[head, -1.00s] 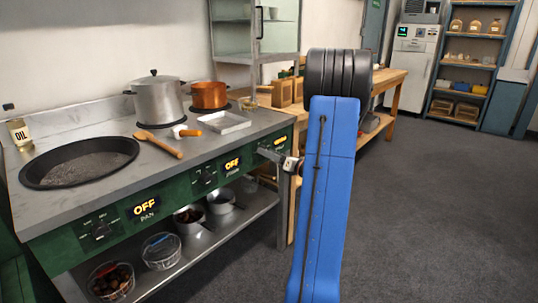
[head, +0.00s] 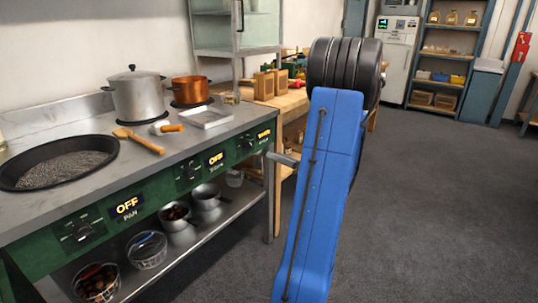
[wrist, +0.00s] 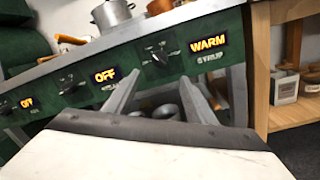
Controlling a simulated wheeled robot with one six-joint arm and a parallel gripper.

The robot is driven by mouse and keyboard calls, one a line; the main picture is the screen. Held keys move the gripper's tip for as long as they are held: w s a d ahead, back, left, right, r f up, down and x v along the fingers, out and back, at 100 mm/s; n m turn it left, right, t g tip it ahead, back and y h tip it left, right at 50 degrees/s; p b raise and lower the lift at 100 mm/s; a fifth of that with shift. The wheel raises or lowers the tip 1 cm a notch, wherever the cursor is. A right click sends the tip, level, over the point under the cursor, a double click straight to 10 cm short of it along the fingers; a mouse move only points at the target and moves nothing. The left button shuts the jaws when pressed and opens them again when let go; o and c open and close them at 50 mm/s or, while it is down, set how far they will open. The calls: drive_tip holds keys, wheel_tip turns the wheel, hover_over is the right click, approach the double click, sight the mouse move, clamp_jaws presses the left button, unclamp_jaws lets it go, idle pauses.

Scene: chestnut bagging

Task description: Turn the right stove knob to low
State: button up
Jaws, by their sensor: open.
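The right stove knob (wrist: 160,55) is a dark dial on the green front panel, beside a lit display (wrist: 208,43) reading WARM above the label SYRUP. In the head view the knob (head: 248,143) is small, at the panel's right end. My gripper (wrist: 161,78) is open and empty. Its two grey fingers point at the panel, one low on each side of the knob, and seem apart from it. In the head view my gripper (head: 270,156) shows partly, just right of the knob, and my blue arm hides the rest.
The middle display (head: 216,160) and the pan display (head: 127,207) read OFF. A steel pot (head: 137,95), a copper pot (head: 191,90) and a dark pan (head: 60,168) are on the stove. A wooden bench (head: 288,105) stands beyond. Floor at right is clear.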

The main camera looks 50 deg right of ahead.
drive_tip(key=shift+s+d+f, duration=0.1)
drive_tip(key=shift+s+d, duration=0.05)
drive_tip(key=shift+s, duration=1.05)
drive_tip(key=shift+s+d+f, duration=0.1)
drive_tip(key=shift+s+d, duration=0.05)
drive_tip(key=shift+s, duration=1)
drive_tip(key=w+a+n+g+y, duration=0.2)
drive_tip(key=a+n+g+y, duration=0.45)
drive_tip(key=a, duration=0.95)
drive_tip(key=w+a+n+g+y, duration=0.15)
drive_tip(key=a+n+g, duration=0.25)
drive_tip(key=a+n, duration=0.8)
drive_tip(key=s+a+f+n+g+h, duration=0.1)
drive_tip(key=s+a+n+g+h, duration=0.2)
drive_tip(key=s+a+n, duration=0.4)
drive_tip(key=s+a+n+g+h, duration=0.3)
drive_tip(key=s+a+n, duration=0.2)
drive_tip(key=a, duration=0.4)
drive_tip(key=s+r+n+t+h, duration=0.1)
drive_tip(key=n, duration=0.2)
drive_tip(key=s+n+h, duration=0.1)
drive_tip(key=n, duration=0.2)
drive_tip(key=s+r+n+t+h, duration=0.1)
drive_tip(key=s+n+h, duration=0.1)
drive_tip(key=n, duration=0.1)
drive_tip(key=shift+s+d+r+t, duration=0.1)
drive_tip(key=shift+d+r+t, duration=0.15)
drive_tip(key=shift+r+t, duration=0.1)
